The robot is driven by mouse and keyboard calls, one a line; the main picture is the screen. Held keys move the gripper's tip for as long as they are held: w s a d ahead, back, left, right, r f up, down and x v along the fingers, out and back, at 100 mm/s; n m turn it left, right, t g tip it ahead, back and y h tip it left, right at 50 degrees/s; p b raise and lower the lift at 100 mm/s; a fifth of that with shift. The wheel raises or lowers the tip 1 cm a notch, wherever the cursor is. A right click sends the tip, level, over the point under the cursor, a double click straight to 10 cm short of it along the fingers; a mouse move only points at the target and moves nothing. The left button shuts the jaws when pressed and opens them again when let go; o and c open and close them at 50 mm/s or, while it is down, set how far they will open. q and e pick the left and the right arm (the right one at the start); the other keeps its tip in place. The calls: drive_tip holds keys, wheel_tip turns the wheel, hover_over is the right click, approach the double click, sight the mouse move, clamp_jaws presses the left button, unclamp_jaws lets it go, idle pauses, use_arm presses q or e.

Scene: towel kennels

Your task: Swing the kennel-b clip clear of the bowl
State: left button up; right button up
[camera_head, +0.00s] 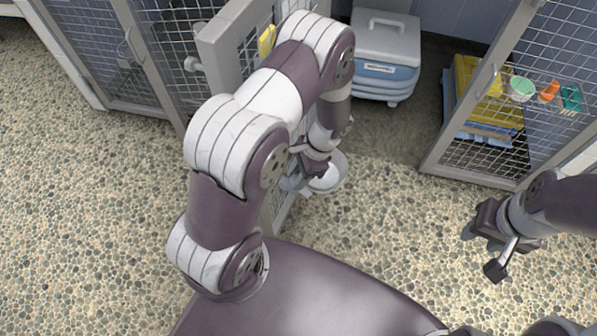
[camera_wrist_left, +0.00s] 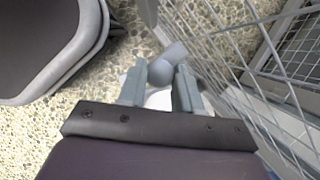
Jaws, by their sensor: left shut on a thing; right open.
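My left gripper (camera_head: 308,180) is low beside the mesh of a swung-out kennel door, partly hidden by my own arm. In the left wrist view its two fingers (camera_wrist_left: 160,88) are closed on a grey piece with a rounded knob (camera_wrist_left: 160,71), which looks like the clip. A white round bowl (camera_head: 331,174) is just right of the left gripper in the head view. A white patch between the fingers in the wrist view may be the bowl. Whether clip and bowl touch cannot be told. My right gripper (camera_head: 483,251) is open and empty at the right, over the pebbled floor.
The door mesh (camera_wrist_left: 232,92) runs close along the left gripper's right side in the wrist view. A grey-blue lidded box (camera_head: 386,60) stands at the back. Folded yellow and blue towels (camera_head: 480,100) lie in the right kennel. The pebbled floor between is clear.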

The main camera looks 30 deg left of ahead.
use_arm(q)
drive_tip(key=shift+r+m, duration=0.1)
drive_tip(key=shift+m, duration=0.2)
drive_tip(key=o, duration=1)
drive_tip(key=shift+o, duration=0.2)
use_arm(e)
drive_tip(key=shift+r, duration=0.4)
use_arm(q)
drive_tip(key=p+v, duration=0.5)
drive_tip(key=v, duration=0.7)
drive_tip(key=shift+r, duration=0.25)
use_arm(e)
wheel_tip(320, 180, up, 6)
drive_tip(key=shift+f, duration=0.2)
use_arm(q)
drive_tip(key=shift+d, duration=0.1)
